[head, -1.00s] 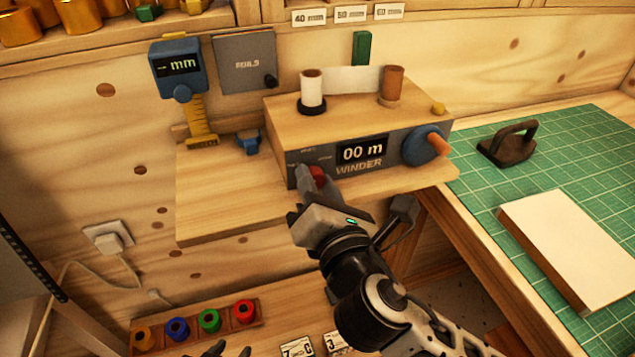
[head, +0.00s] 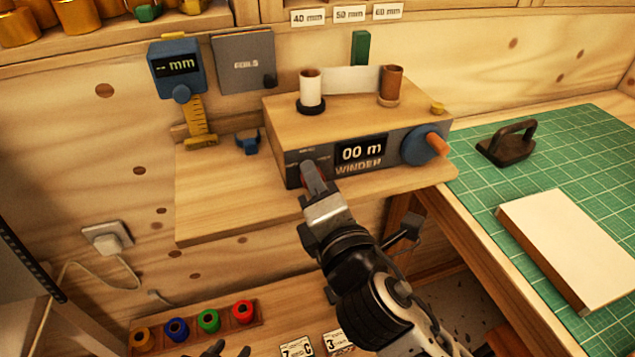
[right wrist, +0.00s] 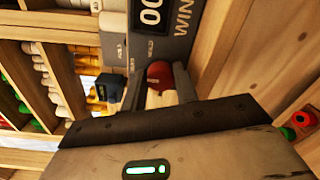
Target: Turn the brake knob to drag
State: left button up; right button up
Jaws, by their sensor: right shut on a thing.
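The winder (head: 350,130) stands on a wooden shelf, its display reading "00 m". Its red brake knob is mostly hidden by my right gripper (head: 313,172) in the head view. In the right wrist view the red knob (right wrist: 160,73) sits between the two fingers of my right gripper (right wrist: 165,78), which is shut on it. Small labels surround the knob on the dark front panel, too small to read. My left gripper (head: 229,351) shows only its dark fingertips at the bottom edge, apart and empty, away from the winder.
A blue crank (head: 425,146) with an orange handle is at the winder's right end. A white roll (head: 311,88) and a brown core (head: 392,82) stand on top. A blue gauge (head: 180,68) is at left. The green mat (head: 590,160) lies right.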

dwell(0.3)
jog(key=o, duration=1)
jog(key=shift+c, duration=0.2)
jog(key=shift+f, duration=0.2)
